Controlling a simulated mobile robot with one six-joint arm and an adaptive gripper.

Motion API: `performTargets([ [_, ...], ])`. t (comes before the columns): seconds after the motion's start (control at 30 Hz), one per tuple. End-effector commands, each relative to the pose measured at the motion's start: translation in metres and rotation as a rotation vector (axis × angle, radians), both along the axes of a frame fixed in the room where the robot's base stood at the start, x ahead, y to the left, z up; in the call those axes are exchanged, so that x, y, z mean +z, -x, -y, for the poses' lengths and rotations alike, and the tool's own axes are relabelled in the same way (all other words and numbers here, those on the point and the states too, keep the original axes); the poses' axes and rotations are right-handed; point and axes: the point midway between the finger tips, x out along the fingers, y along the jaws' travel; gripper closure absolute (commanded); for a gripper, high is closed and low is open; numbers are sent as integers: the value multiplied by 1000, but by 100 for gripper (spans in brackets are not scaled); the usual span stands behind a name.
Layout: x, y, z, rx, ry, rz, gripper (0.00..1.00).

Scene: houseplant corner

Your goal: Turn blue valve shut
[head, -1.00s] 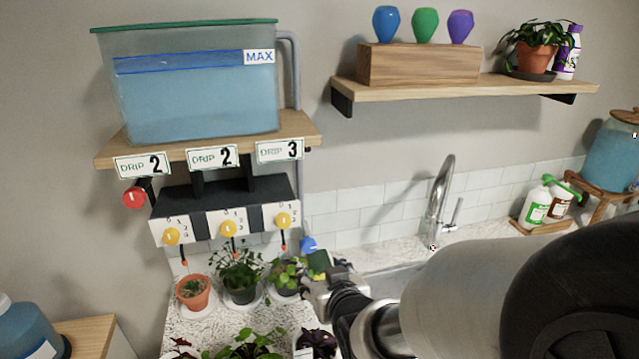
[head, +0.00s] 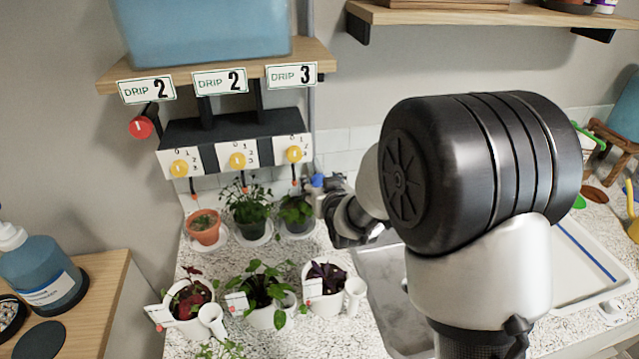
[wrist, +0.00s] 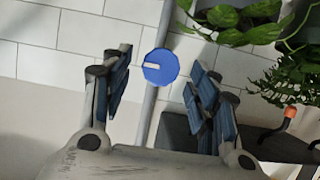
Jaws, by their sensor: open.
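The blue valve (wrist: 160,66) is a round knob on a grey pipe (wrist: 150,112) against the tiled wall. A short white mark on it lies roughly across the pipe. In the wrist view my gripper (wrist: 158,78) is open, with one finger on each side of the knob and visible gaps between. I cannot tell how far the fingertips are from the wall. In the head view the blue valve (head: 317,180) shows only in part, beside my gripper (head: 323,195), which hides some of it.
Potted plants (head: 248,208) stand just left of my gripper, with more pots (head: 262,300) in front. Drip boxes with yellow knobs (head: 237,160) hang above left, beside a red knob (head: 141,127). A sink (head: 385,285) lies below my arm.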

Motion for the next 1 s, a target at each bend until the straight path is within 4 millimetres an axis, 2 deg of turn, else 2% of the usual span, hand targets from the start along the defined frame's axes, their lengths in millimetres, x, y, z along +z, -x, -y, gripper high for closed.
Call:
performTargets([
  [0.2,-10,-23,-4,0,0,0,45],
  [0.57,-11,-28,-6,0,0,0,45],
  [1.0,-11,-28,-5,0,0,0,74],
])
